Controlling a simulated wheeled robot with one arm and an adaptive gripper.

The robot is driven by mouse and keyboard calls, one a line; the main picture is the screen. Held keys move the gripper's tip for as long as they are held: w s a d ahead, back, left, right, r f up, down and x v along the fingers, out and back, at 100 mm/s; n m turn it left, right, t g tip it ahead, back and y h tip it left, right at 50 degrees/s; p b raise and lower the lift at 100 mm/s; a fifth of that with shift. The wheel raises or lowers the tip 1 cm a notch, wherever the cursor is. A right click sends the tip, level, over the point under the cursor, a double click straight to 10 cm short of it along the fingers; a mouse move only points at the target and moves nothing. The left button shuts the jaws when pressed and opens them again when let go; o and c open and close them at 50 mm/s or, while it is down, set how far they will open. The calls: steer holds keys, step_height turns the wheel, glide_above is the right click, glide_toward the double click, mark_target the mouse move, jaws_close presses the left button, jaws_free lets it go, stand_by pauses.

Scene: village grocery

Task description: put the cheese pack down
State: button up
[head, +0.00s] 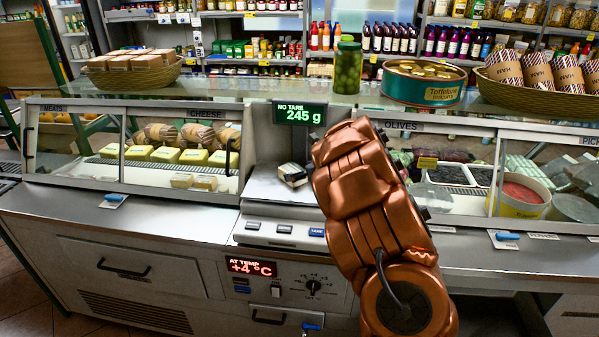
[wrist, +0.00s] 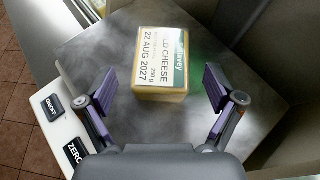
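The cheese pack (wrist: 160,68), a yellow block with a white and green label dated 22 AUG 2027, rests on the grey weighing plate (wrist: 92,57) in the wrist view. My gripper (wrist: 160,92) is open, one finger on each side of the pack, with visible gaps between them and the pack. In the head view the pack (head: 291,174) shows at the left edge of my arm on the scale; my fingers are hidden there. The scale display (head: 299,113) reads 245 g and NO TARE.
Left of the scale is a glass cheese case (head: 135,150) with yellow blocks inside; right is an olives case (head: 470,175). On the glass shelf above stand a green jar (head: 347,68), a biscuit tin (head: 423,83) and baskets. ON/OFF and ZERO buttons (wrist: 75,152) lie near my gripper.

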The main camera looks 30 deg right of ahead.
steer(key=shift+r, duration=0.15)
steer(key=shift+s+d+r, duration=0.1)
steer(key=shift+s+d, duration=0.05)
steer(key=shift+s, duration=0.25)
steer(key=b+v, duration=0.3)
steer(key=v, duration=0.8)
steer(key=shift+b, duration=0.3)
steer(key=shift+r, duration=0.15)
